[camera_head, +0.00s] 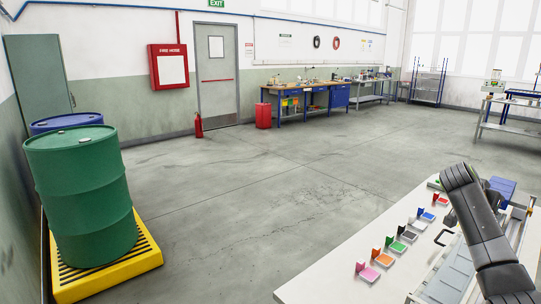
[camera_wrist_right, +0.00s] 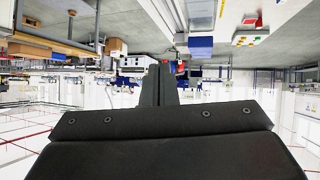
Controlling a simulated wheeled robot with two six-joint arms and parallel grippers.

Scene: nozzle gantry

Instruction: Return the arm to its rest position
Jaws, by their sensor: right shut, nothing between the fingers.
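My right arm (camera_head: 478,230) rises from the lower right corner in the head view and bends over the white table. Its gripper cannot be made out clearly there. In the right wrist view, the right gripper (camera_wrist_right: 163,75) has its dark fingers together, with nothing between them. The fingers are clear of any object in that view. My left arm and left gripper are in neither view.
The white table (camera_head: 325,283) carries a row of small coloured pieces, including a pink one (camera_head: 369,272), and a blue box (camera_head: 503,187) beside my right arm. A green drum (camera_head: 80,190) stands on a yellow pallet (camera_head: 148,255) at left. The middle floor is clear.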

